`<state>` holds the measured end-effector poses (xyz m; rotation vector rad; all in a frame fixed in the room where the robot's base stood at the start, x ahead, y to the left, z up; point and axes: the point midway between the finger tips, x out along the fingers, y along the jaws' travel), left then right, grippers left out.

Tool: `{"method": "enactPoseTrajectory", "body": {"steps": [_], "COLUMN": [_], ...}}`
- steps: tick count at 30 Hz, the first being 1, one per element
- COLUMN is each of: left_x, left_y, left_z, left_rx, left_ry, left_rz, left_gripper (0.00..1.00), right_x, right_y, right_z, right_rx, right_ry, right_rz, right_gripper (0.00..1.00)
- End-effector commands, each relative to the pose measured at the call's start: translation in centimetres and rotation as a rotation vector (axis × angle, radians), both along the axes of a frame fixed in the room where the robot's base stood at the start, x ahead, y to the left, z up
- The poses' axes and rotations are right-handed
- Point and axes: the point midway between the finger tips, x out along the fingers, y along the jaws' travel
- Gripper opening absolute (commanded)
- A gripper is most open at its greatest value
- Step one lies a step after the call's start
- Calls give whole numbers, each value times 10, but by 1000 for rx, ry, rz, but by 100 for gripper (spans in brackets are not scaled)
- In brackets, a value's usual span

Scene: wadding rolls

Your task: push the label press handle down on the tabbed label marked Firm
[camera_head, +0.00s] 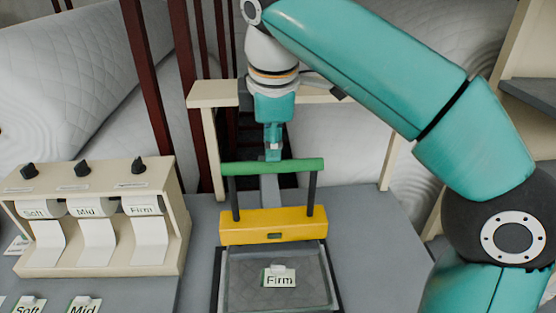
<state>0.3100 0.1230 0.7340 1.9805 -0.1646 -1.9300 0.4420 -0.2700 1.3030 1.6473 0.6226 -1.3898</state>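The label press stands in the lower middle, with a green handle bar (273,167) on two dark posts above a yellow press block (274,226). The tabbed label marked Firm (279,278) lies on the grey press bed (245,295) in front of the block. My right gripper (273,154) points down at the middle of the green handle, its tips just above or behind it. I cannot tell whether it touches the bar. Its fingers show as one narrow shape, so their opening is unclear. My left gripper is out of view.
A cream label dispenser (100,262) with Soft, Mid and Firm rolls stands at left. Labels marked Soft (28,307) and Mid (83,307) lie in front of it. A cream frame and dark red bars stand behind the press. The grey table (375,235) is clear right of the press.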

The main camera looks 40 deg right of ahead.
Motion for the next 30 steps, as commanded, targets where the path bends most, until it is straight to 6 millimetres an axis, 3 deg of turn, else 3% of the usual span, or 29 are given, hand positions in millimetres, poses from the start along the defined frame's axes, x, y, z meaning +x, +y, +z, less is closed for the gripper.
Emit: {"method": "enactPoseTrajectory", "body": {"steps": [30], "left_x": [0], "left_y": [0], "left_z": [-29], "left_rx": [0], "left_ry": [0], "left_rz": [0], "left_gripper": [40], "right_x": [-1], "right_y": [-1], "right_z": [-39], "right_rx": [0], "right_ry": [1], "right_rz": [-2], "right_gripper": [27]}}
